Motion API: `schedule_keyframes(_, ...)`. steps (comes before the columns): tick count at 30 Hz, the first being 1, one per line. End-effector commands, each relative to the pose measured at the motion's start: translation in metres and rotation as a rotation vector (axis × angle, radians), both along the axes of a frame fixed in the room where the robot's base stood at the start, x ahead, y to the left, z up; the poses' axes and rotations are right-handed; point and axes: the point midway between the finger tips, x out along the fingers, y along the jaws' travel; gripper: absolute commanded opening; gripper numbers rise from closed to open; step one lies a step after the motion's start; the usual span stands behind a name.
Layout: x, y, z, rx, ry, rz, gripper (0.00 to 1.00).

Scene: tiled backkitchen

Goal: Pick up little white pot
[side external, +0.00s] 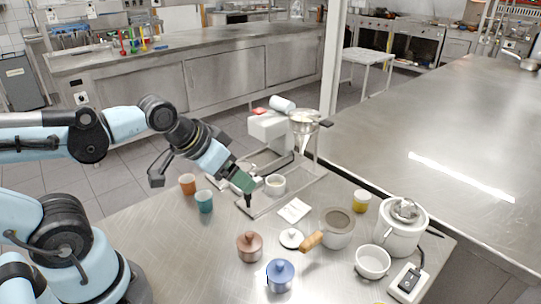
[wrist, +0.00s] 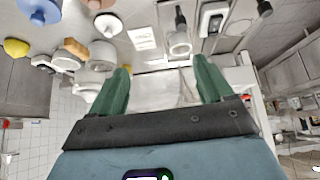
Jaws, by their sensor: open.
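Several things could be the little white pot. A small white lidded piece with a knob (side external: 291,238) lies on the steel table between a brown lidded pot (side external: 250,246) and a grey-white saucepan with a wooden handle (side external: 338,233). It also shows at the upper left of the wrist view (wrist: 108,26). A white cup (side external: 275,185) stands on the coffee machine's tray, and a white bowl (side external: 372,263) stands at the front right. My gripper (side external: 247,196) is open and empty above the table, left of the white cup; its green fingers (wrist: 163,72) are spread in the wrist view.
A blue lidded pot (side external: 280,274), orange cup (side external: 187,184), teal cup (side external: 204,201) and yellow cup (side external: 361,201) stand around. The front-left table is clear.

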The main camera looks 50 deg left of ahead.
Motion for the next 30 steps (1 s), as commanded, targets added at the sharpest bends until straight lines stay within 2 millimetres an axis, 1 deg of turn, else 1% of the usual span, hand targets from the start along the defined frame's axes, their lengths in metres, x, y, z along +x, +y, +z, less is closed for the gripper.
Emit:
schedule_keyframes(9,0.001,0.000,0.001,-0.001,0.004,0.001,0.82)
schedule_keyframes(11,0.003,0.001,0.003,-0.002,0.014,0.005,0.82)
schedule_keyframes(14,0.013,0.002,0.011,-0.007,0.052,0.015,0.82)
schedule_keyframes(18,0.034,0.006,0.024,-0.018,0.139,0.037,0.82)
schedule_keyframes(22,0.057,0.011,0.032,-0.029,0.228,0.060,0.82)
schedule_keyframes(26,0.081,0.016,0.035,-0.041,0.316,0.084,0.82)
schedule_keyframes(30,0.108,0.022,0.032,-0.055,0.411,0.107,0.82)
